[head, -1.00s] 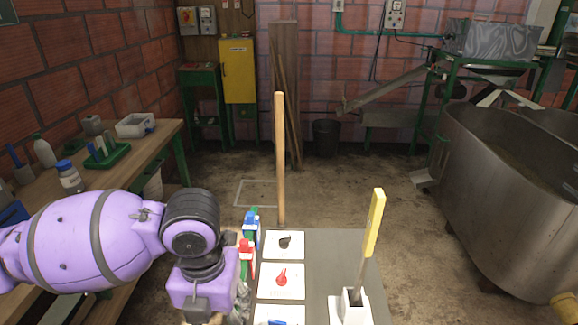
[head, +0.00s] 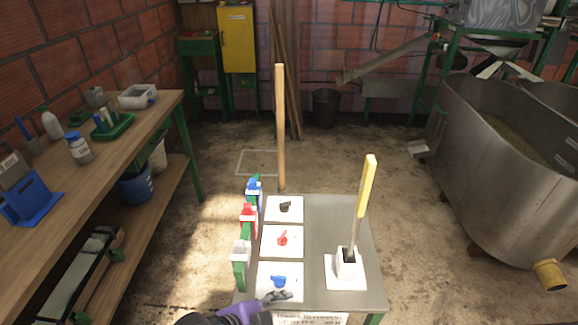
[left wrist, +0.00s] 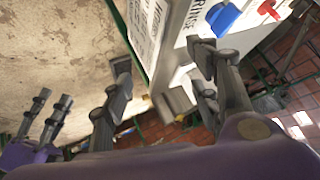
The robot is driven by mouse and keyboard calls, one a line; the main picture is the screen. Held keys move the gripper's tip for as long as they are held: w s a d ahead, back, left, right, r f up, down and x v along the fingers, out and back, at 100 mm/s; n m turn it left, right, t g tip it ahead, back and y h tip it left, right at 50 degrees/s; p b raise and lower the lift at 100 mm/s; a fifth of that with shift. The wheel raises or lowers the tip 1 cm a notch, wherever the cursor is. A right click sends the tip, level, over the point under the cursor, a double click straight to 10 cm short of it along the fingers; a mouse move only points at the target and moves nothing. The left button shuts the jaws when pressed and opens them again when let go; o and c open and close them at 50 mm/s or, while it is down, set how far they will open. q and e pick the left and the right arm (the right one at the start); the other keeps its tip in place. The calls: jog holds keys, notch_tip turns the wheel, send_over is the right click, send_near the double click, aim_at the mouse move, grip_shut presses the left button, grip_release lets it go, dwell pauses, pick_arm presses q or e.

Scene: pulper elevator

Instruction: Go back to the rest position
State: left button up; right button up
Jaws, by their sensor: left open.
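My left gripper (head: 272,298) shows at the bottom edge of the head view, just in front of the blue knob's white plate. In the left wrist view its two dark fingers (left wrist: 165,75) are spread with nothing between them. My right gripper (left wrist: 52,98) shows at the left edge of that view, its two fingers apart and empty; it is outside the head view. The control stand (head: 318,220) carries a blue knob (head: 279,281), a red knob (head: 283,238) and a black knob (head: 286,207). The blue knob also shows in the left wrist view (left wrist: 222,18), by lettering reading RINSE.
A wooden pole (head: 280,125) rises behind. A workbench (head: 120,150) lies left and a metal tank (head: 490,180) right. Floor between them is mostly clear.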

pick_arm(q)
jog(key=s+a+f+n+t+y, duration=0.1)
jog(key=s+a+f+n+y, duration=0.2)
jog(key=s+a+f+n, duration=0.2)
jog(key=s+a+f+n+t+y+p, duration=0.1)
jog(key=s+a+f+n, duration=0.4)
jog(key=s+a+n, duration=0.5)
jog(key=s+a+t+y, duration=0.1)
jog(key=s+a+y, duration=0.1)
jog(key=shift+s+a+f+y, duration=0.3)
jog(key=shift+s+f, duration=0.05)
pick_arm(e)
jog(key=shift+w+a+r, duration=0.15)
jog(key=shift+w+r, duration=0.1)
jog(key=shift+r, duration=0.6)
jog(key=shift+w+a+r, duration=0.15)
jog(key=shift+w+r, duration=0.05)
jog(key=shift+w, duration=0.35)
jog(key=shift+s, duration=0.15)
jog(key=shift+s+d+f, duration=0.15)
jog(key=shift+s+d, duration=0.05)
jog(key=shift+s, duration=0.25)
jog(key=shift+w, duration=0.1)
